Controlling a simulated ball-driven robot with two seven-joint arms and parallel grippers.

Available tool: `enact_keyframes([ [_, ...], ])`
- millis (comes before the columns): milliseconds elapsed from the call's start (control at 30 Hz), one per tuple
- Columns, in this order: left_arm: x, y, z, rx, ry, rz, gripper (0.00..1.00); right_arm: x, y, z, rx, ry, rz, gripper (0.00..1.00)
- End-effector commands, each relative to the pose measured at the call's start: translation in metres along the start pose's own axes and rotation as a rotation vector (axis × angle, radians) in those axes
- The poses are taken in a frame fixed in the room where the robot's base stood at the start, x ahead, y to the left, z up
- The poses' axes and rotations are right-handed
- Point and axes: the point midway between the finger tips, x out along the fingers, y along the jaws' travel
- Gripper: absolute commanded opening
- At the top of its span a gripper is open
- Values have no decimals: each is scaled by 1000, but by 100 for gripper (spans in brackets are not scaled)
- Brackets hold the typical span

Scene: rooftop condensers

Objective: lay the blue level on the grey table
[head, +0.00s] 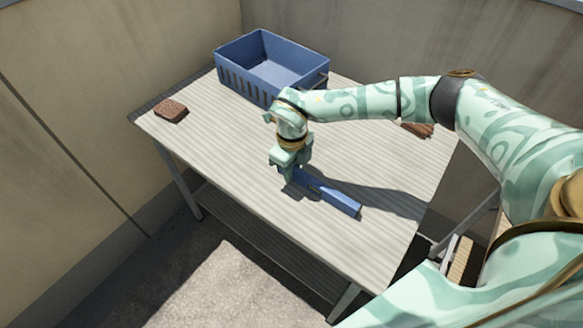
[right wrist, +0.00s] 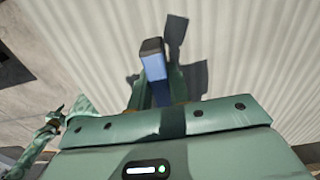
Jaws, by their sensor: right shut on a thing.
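The blue level (head: 330,192) is a long, narrow bar over the grey table (head: 230,165). My right gripper (head: 288,174) is shut on the level near its left end, and the rest of the bar points toward the lower right. In the right wrist view the level (right wrist: 154,62) shows end-on between the fingers of my right gripper (right wrist: 158,90). Its dark shadow lies on the ribbed tabletop. I cannot tell whether the level touches the table. My left gripper is not seen in the head view.
A blue plastic basket (head: 232,80) stands at the table's back edge. A brown brick-like block (head: 171,111) lies at the left corner. Another brown piece (head: 418,130) lies at the right, partly behind my right arm. The front left tabletop is clear. Walls stand behind and left.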

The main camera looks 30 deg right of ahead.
Motion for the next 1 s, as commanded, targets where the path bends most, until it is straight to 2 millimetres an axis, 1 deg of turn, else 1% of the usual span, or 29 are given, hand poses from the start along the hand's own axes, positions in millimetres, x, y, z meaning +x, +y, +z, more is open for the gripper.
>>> enact_keyframes([
  [33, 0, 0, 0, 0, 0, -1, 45, 2, 0, 0, 0, 1, 0, 22],
  [67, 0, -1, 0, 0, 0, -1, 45, 1, 0, 0, 0, 1, 0, 30],
  [100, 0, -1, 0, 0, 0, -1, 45, 1, 0, 0, 0, 1, 0, 41],
  [367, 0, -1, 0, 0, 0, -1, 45, 1, 0, 0, 0, 1, 0, 41],
  [467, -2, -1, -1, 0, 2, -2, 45, -6, 0, 0, 0, -1, 0, 41],
  [567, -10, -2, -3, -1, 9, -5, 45, -24, 0, 0, 0, -4, -2, 41],
  [800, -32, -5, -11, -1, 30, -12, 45, -83, 0, 1, 0, -6, -2, 41],
  [900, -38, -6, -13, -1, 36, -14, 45, -101, 0, 0, 0, -4, -2, 41],
  [1000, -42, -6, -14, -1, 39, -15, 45, -114, 0, 0, -1, -3, -2, 41],
])
